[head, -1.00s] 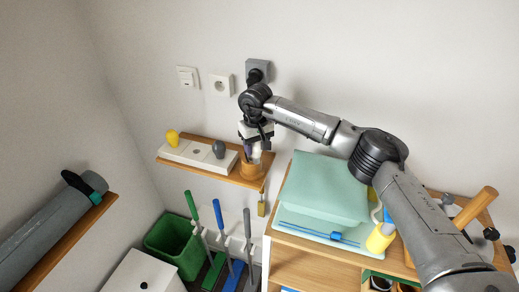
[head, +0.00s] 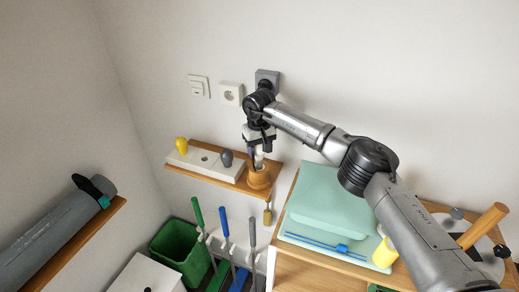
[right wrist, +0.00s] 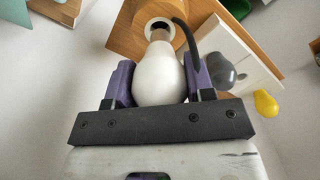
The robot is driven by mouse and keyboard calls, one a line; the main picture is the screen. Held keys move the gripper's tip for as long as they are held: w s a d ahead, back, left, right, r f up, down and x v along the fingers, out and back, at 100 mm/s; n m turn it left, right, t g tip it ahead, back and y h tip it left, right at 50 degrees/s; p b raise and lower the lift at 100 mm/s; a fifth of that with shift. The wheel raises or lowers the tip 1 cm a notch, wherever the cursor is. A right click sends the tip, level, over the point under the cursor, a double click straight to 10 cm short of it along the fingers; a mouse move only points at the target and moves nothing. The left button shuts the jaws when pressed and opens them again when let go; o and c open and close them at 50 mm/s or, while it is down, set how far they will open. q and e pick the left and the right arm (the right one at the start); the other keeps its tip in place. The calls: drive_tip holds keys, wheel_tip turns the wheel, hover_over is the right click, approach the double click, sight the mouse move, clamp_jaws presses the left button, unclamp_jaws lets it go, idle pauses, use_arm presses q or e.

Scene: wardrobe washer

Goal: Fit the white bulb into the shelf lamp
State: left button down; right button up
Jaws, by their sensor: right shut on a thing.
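My right gripper (head: 259,156) is over the wooden shelf lamp (head: 259,180) at the right end of the wall shelf. It is shut on the white bulb (right wrist: 160,76), which sits between its purple finger pads in the right wrist view. The bulb's metal base points at the lamp's round socket (right wrist: 159,25). The base overlaps the socket opening in that view, and I cannot tell whether it has entered. In the head view the bulb (head: 259,159) shows just above the lamp. My left gripper is out of view.
A white holder (head: 205,158) on the shelf (head: 197,179) bears a yellow bulb (head: 182,145) and a grey bulb (head: 227,158). A black cable (right wrist: 190,38) runs beside the lamp. A padlock (head: 268,213) hangs below. Teal folded cloth (head: 318,202) lies to the right.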

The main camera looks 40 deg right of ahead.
sight(259, 158)
idle(0.5)
drive_tip(key=shift+p, duration=0.45)
idle(1.0)
drive_tip(key=shift+p, duration=0.3)
idle(0.3)
drive_tip(key=shift+f, duration=0.35)
idle(0.4)
drive_tip(key=shift+f+b, duration=0.65)
drive_tip(key=shift+f, duration=0.25)
drive_tip(key=shift+f+b, duration=0.45)
drive_tip(key=shift+f, duration=0.45)
